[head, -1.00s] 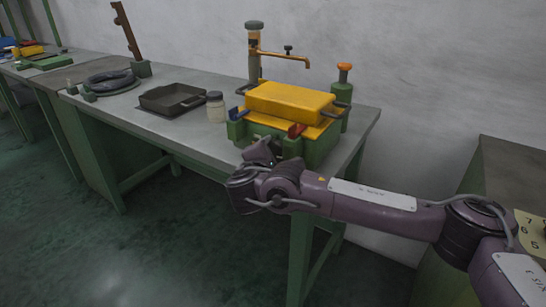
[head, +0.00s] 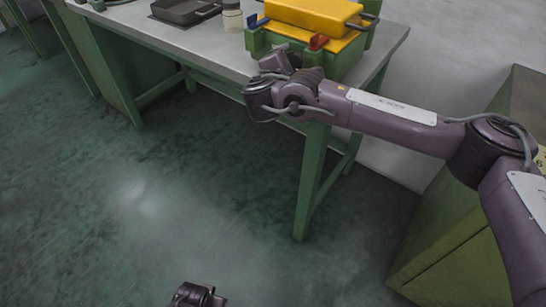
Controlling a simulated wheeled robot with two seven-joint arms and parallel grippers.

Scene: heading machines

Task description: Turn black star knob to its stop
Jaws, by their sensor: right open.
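The black star knob cannot be made out; my right wrist covers part of the front of the green machine (head: 345,65). The machine carries a yellow block (head: 312,15) on top and stands at the bench's right end. My right arm reaches in from the right, and its gripper (head: 282,58) is open at the machine's front left, small and partly hidden by the wrist. Whether it touches anything there cannot be told. A dark part of what looks like my left arm (head: 196,295) shows at the bottom edge; its jaws cannot be made out.
A red lever (head: 318,42) and a blue lever (head: 257,21) stick out from the machine's front. A jar (head: 232,18) and a dark tray (head: 186,10) stand to its left on the grey bench (head: 205,47). The floor in front is clear.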

